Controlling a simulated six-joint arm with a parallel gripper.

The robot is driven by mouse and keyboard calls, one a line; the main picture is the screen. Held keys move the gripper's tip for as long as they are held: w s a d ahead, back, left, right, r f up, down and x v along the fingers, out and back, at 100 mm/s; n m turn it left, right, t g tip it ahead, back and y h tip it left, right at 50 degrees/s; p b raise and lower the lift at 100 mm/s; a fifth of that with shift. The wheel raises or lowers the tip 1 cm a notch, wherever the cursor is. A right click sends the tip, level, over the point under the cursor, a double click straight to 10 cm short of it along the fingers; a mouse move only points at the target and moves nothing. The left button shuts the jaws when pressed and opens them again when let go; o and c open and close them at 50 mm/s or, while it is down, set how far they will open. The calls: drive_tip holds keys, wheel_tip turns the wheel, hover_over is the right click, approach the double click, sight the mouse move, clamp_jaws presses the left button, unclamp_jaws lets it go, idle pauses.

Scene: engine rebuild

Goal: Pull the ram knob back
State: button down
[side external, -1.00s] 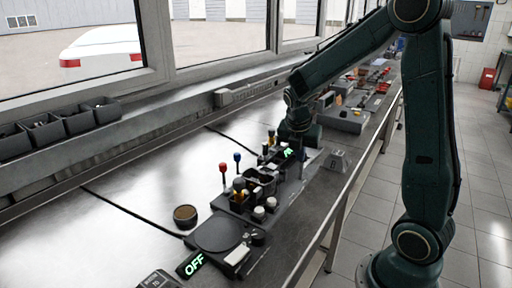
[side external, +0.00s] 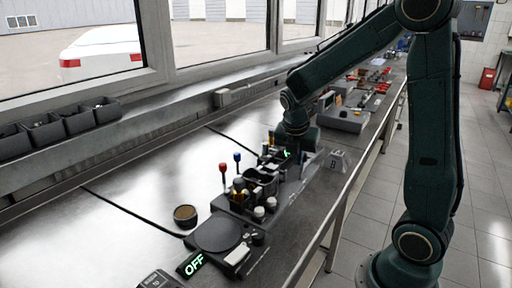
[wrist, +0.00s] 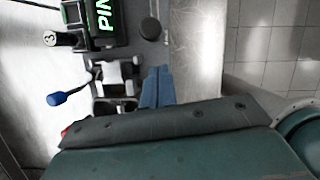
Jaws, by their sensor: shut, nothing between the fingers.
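My gripper (wrist: 157,88) shows in the wrist view as two blue-grey fingers side by side, shut and empty. They are over the dark fixture, right of a white-and-grey mechanism (wrist: 105,78). A dark round knob (wrist: 150,28) stands beyond the fingertips, apart from them in the picture. A blue-tipped lever (wrist: 70,97) lies to the left. I cannot tell for sure which part is the ram knob. In the side view my wrist is over the far end of the fixture (side external: 285,190) and hides part of it.
A round dark plate (side external: 218,232) and a small bowl (side external: 185,213) are nearer.

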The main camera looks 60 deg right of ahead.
drive_tip(key=a+v, duration=0.1)
drive_tip(key=v, duration=0.9)
drive_tip(key=shift+s+a+r, duration=0.1)
drive_tip(key=shift+s+r, duration=0.05)
drive_tip(key=shift+s, duration=0.05)
drive_tip(key=s+a+m+t+y, duration=0.2)
drive_tip(key=s+a+m, duration=0.3)
drive_tip(key=m, duration=0.5)
drive_tip(key=s+a+r+m+t+y, duration=0.1)
drive_tip(key=s+a+m+t+y, duration=0.1)
drive_tip(key=s+a+m, duration=0.4)
drive_tip(key=s+m+t, duration=0.1)
drive_tip(key=s+m, duration=0.1)
drive_tip(key=m, duration=0.1)
drive_tip(key=shift+s+a+r+m, duration=0.25)
drive_tip(key=shift+s+m, duration=0.1)
drive_tip(key=shift+m, duration=0.05)
